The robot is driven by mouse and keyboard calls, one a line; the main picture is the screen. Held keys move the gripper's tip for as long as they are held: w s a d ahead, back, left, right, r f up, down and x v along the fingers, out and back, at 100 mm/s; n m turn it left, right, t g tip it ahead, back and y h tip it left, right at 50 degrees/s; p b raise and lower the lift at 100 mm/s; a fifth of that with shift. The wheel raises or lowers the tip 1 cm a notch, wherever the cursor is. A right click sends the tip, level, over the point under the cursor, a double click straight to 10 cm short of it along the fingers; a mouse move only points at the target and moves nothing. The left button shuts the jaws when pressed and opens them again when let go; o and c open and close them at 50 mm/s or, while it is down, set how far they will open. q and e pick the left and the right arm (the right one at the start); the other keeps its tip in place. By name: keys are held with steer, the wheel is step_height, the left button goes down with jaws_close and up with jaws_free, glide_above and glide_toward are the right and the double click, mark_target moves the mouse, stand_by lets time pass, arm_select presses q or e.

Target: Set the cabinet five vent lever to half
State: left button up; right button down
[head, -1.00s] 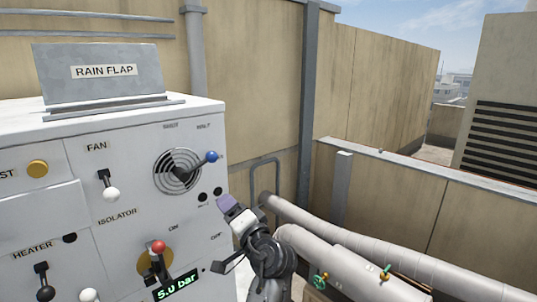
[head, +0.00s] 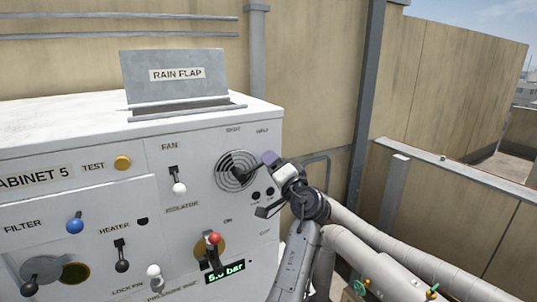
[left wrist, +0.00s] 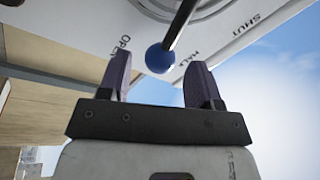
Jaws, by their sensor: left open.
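The vent lever (head: 244,174) is a dark rod on a round grille at the upper right of cabinet five's white front (head: 205,145). Its blue ball (left wrist: 160,58) shows in the left wrist view, between the OPEN and HALF labels. In the head view my gripper hides the ball. My left gripper (head: 269,160) is open at the lever's end. In the left wrist view its two purple fingers (left wrist: 159,76) stand on either side of the ball, with gaps showing. My right gripper is not in view.
A fan lever (head: 179,187) is to the left. Large grey pipes (head: 385,240) run at the right. A rain flap (head: 178,75) stands on top.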

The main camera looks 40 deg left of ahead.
arm_select(q)
steer(key=shift+p+x, duration=0.35)
steer(key=shift+x, duration=1.05)
jaws_close()
